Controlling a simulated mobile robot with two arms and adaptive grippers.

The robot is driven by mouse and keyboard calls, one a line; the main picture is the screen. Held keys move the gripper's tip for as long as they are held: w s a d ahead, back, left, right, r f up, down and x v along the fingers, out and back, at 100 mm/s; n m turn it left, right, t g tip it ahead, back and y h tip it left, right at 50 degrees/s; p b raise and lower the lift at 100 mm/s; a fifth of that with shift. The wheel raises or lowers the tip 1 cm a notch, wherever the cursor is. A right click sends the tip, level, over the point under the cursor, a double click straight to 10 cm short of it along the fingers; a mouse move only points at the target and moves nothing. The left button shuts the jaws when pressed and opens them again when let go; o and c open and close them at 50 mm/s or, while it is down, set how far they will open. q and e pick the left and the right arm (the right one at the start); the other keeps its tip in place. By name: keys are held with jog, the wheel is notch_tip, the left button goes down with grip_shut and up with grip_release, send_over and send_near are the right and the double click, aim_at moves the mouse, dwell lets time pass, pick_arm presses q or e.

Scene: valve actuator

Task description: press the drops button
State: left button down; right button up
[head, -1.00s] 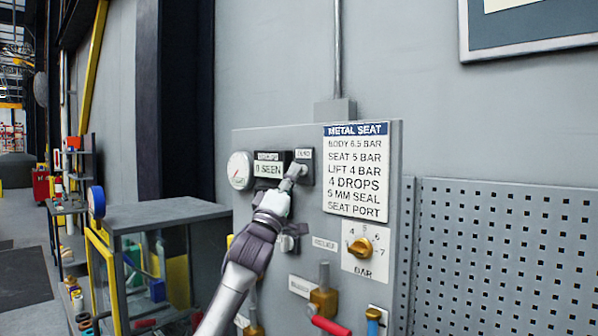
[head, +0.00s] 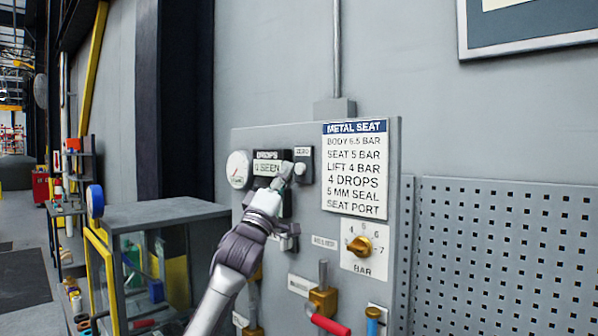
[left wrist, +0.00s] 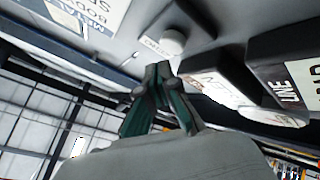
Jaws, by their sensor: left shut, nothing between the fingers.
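The drops display (head: 266,169) on the grey panel is labelled DROPS and reads "0 SEEN". Right of it is a small dark box labelled ZERO with a pale round button (head: 300,169). The button also shows in the left wrist view (left wrist: 173,41), beside a small label. My left gripper (head: 286,169) is shut and empty, its fingertips just left of the button and partly over the display's right edge. In the left wrist view the closed fingertips (left wrist: 160,70) appear slightly apart from the button. My right gripper is not in view.
A round gauge (head: 239,170) sits left of the display. A METAL SEAT sign (head: 355,170), a BAR knob (head: 360,246) and a red-handled valve (head: 328,323) are to the right and below. A grey-topped bench (head: 155,212) stands left; perforated board is at right.

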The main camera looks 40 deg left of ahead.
pick_arm(q)
jog(key=s+b, duration=0.1)
jog(key=s, duration=0.3)
jog(key=shift+s+a+b, duration=0.2)
jog(key=shift+s+b, duration=0.1)
jog(key=shift+b, duration=0.1)
